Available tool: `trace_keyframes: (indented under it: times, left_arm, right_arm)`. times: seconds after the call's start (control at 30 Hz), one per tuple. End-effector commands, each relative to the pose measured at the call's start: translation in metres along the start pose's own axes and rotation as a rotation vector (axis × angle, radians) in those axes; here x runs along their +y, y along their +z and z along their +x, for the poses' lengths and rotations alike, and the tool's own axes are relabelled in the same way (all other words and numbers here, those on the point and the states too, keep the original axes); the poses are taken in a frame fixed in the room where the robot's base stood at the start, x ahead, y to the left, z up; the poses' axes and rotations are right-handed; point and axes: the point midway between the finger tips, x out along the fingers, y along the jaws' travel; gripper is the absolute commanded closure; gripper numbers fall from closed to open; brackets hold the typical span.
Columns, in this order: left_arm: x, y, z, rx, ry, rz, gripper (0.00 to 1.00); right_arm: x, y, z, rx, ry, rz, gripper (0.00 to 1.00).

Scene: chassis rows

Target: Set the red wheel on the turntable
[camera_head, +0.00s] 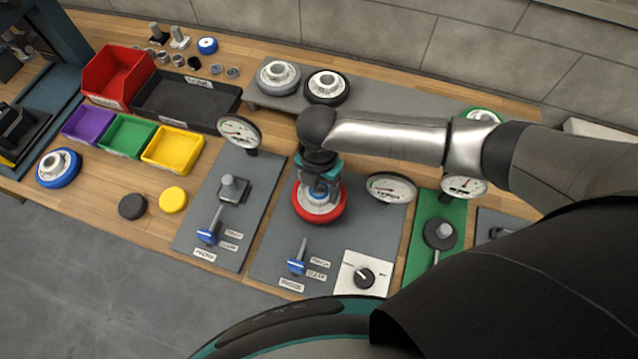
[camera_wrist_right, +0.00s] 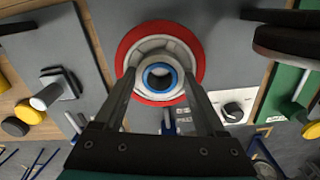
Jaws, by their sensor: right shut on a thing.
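The red wheel (camera_head: 330,215), a red tyre with a pale hub, is over the middle grey plate (camera_head: 268,250). In the wrist view the red wheel (camera_wrist_right: 190,92) shows almost face-on, with a blue ring at its centre. My right gripper (camera_head: 319,188) points down at it from above. In the wrist view the right gripper (camera_wrist_right: 159,78) has its fingers on either side of the hub, shut on it. No turntable shows clearly; whatever lies under the wheel is hidden, and I cannot tell whether the wheel rests on something. My left gripper is out of view.
Dial gauges (camera_head: 391,188) and a blue-handled lever (camera_head: 298,262) stand close around the wheel. A knob box (camera_head: 364,275) is at the plate's front right. Grey (camera_head: 278,77) and black (camera_head: 326,86) wheels sit on the rear shelf. Bins and a blue wheel (camera_head: 58,168) are left.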

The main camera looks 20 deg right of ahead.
Motion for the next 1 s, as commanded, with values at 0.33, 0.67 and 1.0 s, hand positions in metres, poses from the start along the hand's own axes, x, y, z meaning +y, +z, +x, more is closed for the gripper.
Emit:
trace_keyframes:
  times: [0.33, 0.67, 1.0]
  left_arm:
    - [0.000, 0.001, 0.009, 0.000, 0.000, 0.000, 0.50]
    - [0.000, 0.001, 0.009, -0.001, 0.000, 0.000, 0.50]
    - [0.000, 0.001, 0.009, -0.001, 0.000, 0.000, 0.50]
  right_arm:
    - [0.001, 0.000, 0.013, 0.000, 0.001, 0.000, 1.00]
    - [0.001, 0.000, 0.014, 0.000, 0.001, 0.000, 1.00]
    - [0.000, 0.000, 0.014, 0.000, 0.000, 0.000, 0.00]
